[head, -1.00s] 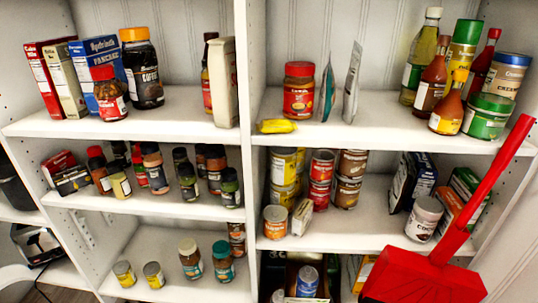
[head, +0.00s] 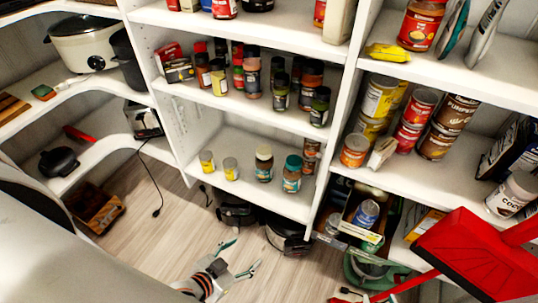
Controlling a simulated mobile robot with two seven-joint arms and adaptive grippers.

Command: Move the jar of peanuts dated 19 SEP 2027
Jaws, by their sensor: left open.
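Two jars with brown contents stand on the lower middle shelf: one with a tan lid (head: 264,165) and one with a teal lid (head: 292,175). A larger red-lidded jar (head: 421,24) with a red and orange label stands on the upper right shelf. The lettering and dates are too small to read, so I cannot tell which jar is dated 19 SEP 2027. My left gripper (head: 243,257) is open and empty, low in front of the shelving, below and apart from the two jars. My right gripper does not show.
Spice jars (head: 252,78) crowd the shelf above. A red dustpan (head: 478,256) blocks the lower right. Dark appliances (head: 236,210) sit on the floor beneath the shelf. The wooden floor (head: 150,235) at left is mostly open.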

